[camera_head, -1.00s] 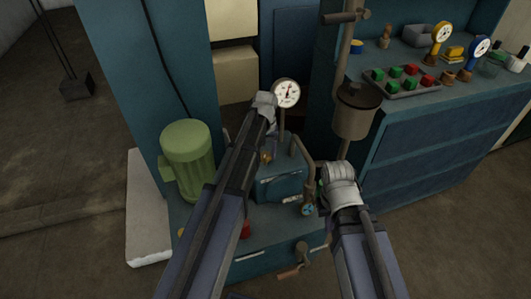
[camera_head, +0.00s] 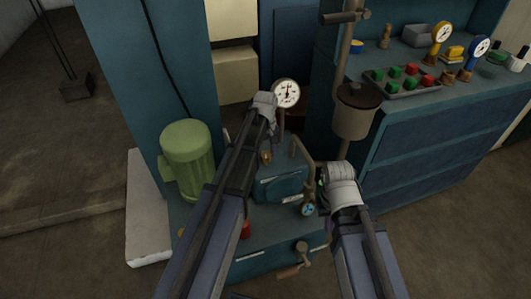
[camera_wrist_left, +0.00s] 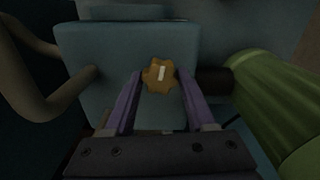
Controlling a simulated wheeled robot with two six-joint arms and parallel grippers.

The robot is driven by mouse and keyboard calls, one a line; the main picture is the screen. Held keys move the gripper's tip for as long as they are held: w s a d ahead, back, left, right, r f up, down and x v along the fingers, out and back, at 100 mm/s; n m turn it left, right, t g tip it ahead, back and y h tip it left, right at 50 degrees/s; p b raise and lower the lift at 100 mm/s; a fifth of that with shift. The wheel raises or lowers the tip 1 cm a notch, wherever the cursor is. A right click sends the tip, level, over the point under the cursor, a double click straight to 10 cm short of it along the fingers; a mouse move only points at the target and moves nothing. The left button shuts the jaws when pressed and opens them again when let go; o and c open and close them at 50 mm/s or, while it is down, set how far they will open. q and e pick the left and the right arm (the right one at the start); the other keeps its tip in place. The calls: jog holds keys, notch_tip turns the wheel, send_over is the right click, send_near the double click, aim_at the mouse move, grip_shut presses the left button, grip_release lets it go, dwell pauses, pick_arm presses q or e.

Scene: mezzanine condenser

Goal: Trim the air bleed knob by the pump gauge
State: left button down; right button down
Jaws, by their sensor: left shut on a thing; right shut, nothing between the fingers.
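The air bleed knob (camera_wrist_left: 160,75) is a brass-orange lobed knob with a white mark, on the front of a blue-grey block in the left wrist view. The mark stands nearly upright, leaning a little right. The two purple fingers of my left gripper (camera_wrist_left: 160,84) are shut on the knob from both sides. In the head view my left arm covers most of that grip, and a small brass part (camera_head: 266,157) shows beside it. The white round pump gauge (camera_head: 286,93) stands just behind the left wrist. My right gripper (camera_head: 321,196) is shut and empty, mostly hidden by its wrist.
A green motor (camera_head: 187,158) stands left of the pump block. A bent pipe (camera_head: 303,152) and a blue valve wheel (camera_head: 308,209) are close to my right gripper. A brown pot (camera_head: 355,110) hangs on the pipe. A control bench (camera_head: 440,130) stands at right.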

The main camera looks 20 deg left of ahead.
aim_at(266, 154)
pick_arm(q)
jog(key=shift+c, duration=1.2)
grip_release()
jog(key=shift+r, duration=0.1)
notch_tip(266, 154, up, 8)
jog(key=p, duration=0.8)
jog(key=shift+f, duration=0.2)
